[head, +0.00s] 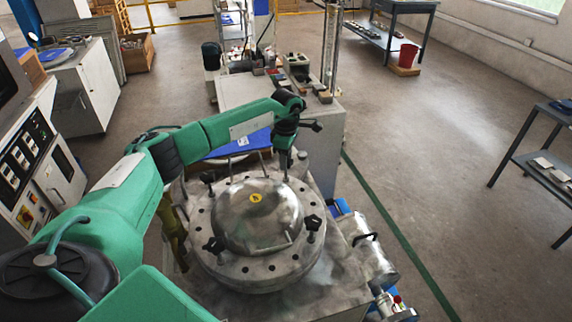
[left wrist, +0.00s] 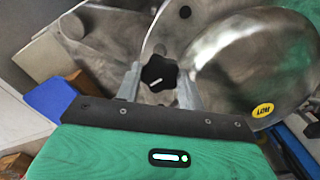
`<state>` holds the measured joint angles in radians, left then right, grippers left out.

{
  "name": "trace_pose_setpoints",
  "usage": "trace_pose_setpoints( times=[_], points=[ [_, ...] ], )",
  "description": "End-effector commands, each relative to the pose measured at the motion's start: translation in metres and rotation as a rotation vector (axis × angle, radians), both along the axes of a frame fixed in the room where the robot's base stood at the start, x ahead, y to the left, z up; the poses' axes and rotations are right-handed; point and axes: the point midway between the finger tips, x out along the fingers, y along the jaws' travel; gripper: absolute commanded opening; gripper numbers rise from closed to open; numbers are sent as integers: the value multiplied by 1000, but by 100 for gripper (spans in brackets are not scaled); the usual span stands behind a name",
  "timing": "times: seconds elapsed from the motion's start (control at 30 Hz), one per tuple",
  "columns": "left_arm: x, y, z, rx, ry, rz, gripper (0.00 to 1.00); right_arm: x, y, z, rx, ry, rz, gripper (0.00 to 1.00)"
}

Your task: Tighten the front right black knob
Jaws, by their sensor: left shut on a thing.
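A round metal vessel (head: 232,272) with a domed lid (head: 240,222) stands in front of me, black knobs around its rim. My left gripper (head: 285,165) reaches over the lid to its far right edge and points down. In the left wrist view its fingers (left wrist: 159,88) are closed on either side of a black star-shaped knob (left wrist: 158,70). In the head view the gripper mostly hides this knob. Other black knobs are at near right (head: 312,223), near left (head: 214,246) and far left (head: 208,178), apart from the gripper. My right gripper is not in view.
A metal cylinder (head: 370,262) lies right of the vessel. A grey cabinet (head: 320,140) with small items on top stands behind it. Control cabinets (head: 35,150) are at the left, and a dark table (head: 545,160) is at the right. The floor between is clear.

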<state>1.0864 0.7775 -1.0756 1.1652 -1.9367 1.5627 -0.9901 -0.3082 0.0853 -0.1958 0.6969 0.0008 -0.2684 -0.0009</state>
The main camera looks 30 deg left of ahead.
Motion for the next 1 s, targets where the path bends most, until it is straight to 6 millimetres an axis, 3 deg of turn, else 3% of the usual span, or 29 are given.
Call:
trace_pose_setpoints(
  times=[0.5, 1.0],
  points=[
    [1, 1, -1, 0, -3, -489, 16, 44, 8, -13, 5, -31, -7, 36],
    [1, 0, 1, 1, -3, -878, 16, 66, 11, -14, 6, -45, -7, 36]
  ],
)
